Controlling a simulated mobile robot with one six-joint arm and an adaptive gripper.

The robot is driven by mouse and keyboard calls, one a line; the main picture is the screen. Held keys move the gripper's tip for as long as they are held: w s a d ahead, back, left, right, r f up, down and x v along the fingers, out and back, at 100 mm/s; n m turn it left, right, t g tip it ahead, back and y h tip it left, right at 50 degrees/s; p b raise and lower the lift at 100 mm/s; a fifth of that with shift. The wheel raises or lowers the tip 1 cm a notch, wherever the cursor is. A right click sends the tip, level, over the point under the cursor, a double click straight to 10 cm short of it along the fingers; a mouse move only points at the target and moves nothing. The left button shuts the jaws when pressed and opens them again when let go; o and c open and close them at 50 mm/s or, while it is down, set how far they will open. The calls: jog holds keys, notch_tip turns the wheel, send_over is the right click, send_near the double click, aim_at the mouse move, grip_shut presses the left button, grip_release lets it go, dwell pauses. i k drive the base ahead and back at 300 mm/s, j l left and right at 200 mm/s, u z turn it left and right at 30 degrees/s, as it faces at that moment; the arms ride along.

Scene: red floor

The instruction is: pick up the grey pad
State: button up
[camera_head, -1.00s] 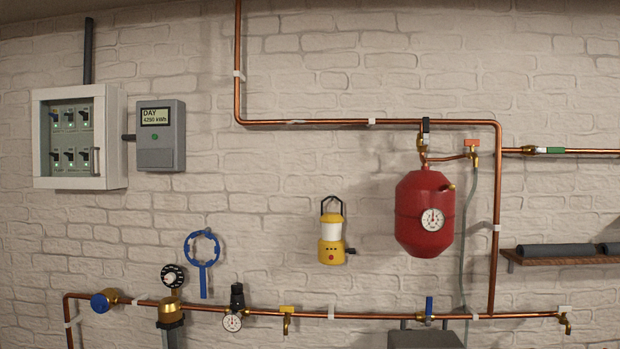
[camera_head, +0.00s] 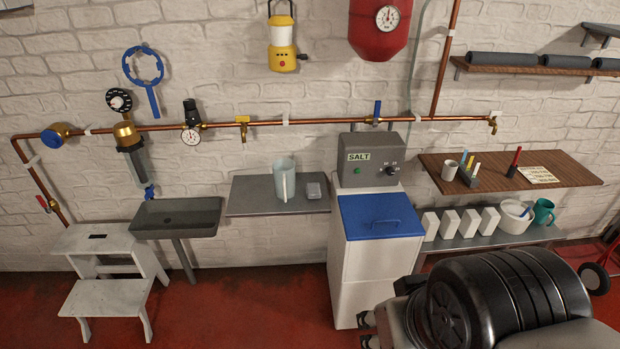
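A small grey block that looks like the grey pad (camera_head: 314,189) lies on the grey wall shelf (camera_head: 250,208), right of a translucent pitcher (camera_head: 284,180). It lies flat and nothing covers it. My gripper (camera_head: 367,330) shows only in part at the bottom, in front of the white salt cabinet and below and right of the pad. Its two dark fingertips stand apart with nothing seen between them. It is well away from the pad.
The white cabinet (camera_head: 365,265) with a blue lid (camera_head: 380,215) stands right of the shelf. A grey sink (camera_head: 177,217) and white step stool (camera_head: 105,265) are at left. A wooden shelf (camera_head: 560,168) holds a mug and pens. Red floor (camera_head: 240,310) is open in front.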

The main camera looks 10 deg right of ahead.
aim_at(313, 191)
jog(key=i+j+z, duration=0.35)
jog(key=i+j, duration=0.4)
jog(key=i, duration=0.15)
jog(key=i+j+z, duration=0.35)
jog(key=i+j, duration=0.4)
jog(key=j, duration=0.25)
jog(key=i+j, duration=0.4)
jog(key=i+l+z, duration=0.05)
jog(key=i, duration=0.05)
